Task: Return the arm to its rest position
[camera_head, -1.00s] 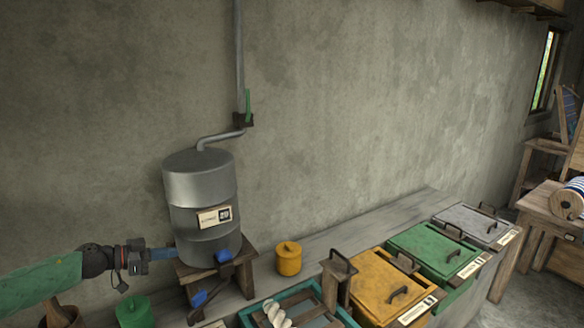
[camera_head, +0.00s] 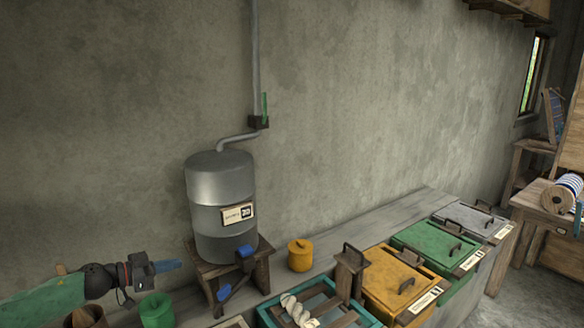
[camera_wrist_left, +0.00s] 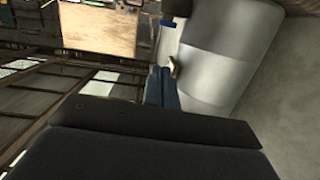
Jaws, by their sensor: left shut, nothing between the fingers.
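My left gripper (camera_head: 168,266) comes in from the left in the head view, with a green arm link behind it. Its blue fingers are together and empty. They point right, toward the wooden stand of the metal tank (camera_head: 222,190), with a gap between them and it. In the left wrist view the blue fingers (camera_wrist_left: 162,88) show beyond the dark gripper body, beside the grey tank (camera_wrist_left: 215,60). My right gripper is not in view.
A green pot (camera_head: 157,310) sits just below the left gripper. A yellow jar (camera_head: 300,256), a teal frame with a twisted white skein (camera_head: 299,311), and yellow (camera_head: 392,282), green (camera_head: 432,248) and grey (camera_head: 470,222) lidded bins line the bench. Bare wall rises behind.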

